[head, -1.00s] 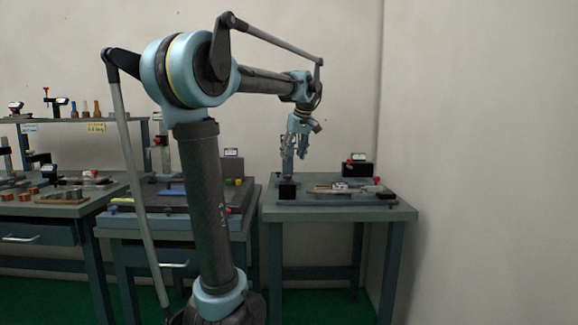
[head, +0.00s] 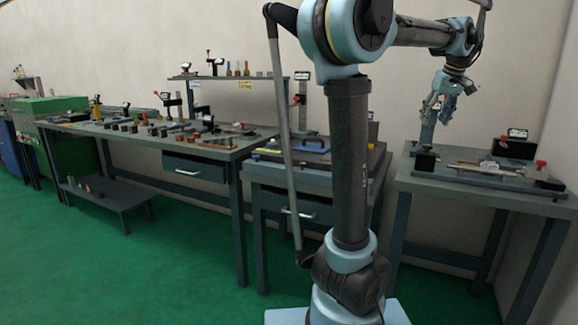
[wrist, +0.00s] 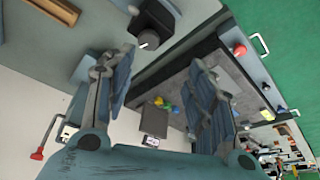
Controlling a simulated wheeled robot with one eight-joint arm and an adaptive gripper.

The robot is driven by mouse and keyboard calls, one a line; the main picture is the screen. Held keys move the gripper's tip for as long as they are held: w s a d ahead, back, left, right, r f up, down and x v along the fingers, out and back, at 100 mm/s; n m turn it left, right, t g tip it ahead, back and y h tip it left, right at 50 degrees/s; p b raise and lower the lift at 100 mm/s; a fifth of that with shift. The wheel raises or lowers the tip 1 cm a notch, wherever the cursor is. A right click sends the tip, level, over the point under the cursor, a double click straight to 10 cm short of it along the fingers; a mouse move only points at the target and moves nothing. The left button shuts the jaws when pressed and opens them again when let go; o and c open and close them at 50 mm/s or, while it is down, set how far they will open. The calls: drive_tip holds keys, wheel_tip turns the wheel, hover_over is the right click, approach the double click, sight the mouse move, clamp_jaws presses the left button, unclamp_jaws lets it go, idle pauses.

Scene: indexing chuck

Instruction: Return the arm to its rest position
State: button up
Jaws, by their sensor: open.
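My gripper (head: 440,108) hangs from my arm above the left part of the right-hand bench (head: 478,196). Its jaws point down. In the wrist view the two fingers of my gripper (wrist: 165,95) stand well apart with nothing between them. A slide-like fixture (head: 490,170) with a red knob lies on that bench. A black block (head: 425,161) stands at the fixture's left end and also shows in the wrist view (wrist: 155,28). My gripper is apart from these things as far as I can see.
A middle bench (head: 290,177) with a dark plate stands behind my column. A long workbench (head: 165,145) with several small parts and a shelf (head: 225,77) is further left. A low stand (head: 108,190) is on the green floor (head: 150,265), which is open at the left.

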drive_tip(key=s+a+f, duration=0.1)
drive_tip(key=a+f, duration=0.4)
drive_tip(key=a, duration=0.4)
drive_tip(key=s+a+f+g, duration=0.1)
drive_tip(key=s+a+f, duration=0.1)
drive_tip(key=a+f, duration=0.5)
drive_tip(key=s+a+f, duration=0.1)
drive_tip(key=a+f, duration=0.2)
drive_tip(key=a, duration=0.7)
drive_tip(key=s+a+f, duration=0.6)
drive_tip(key=s+f, duration=0.1)
drive_tip(key=f, duration=0.3)
drive_tip(key=s+a+f+g, duration=0.1)
drive_tip(key=s+a+f, duration=0.6)
drive_tip(key=f, duration=0.3)
drive_tip(key=shift+s, duration=0.35)
drive_tip(key=shift+w+f, duration=0.2)
drive_tip(key=shift+w, duration=0.3)
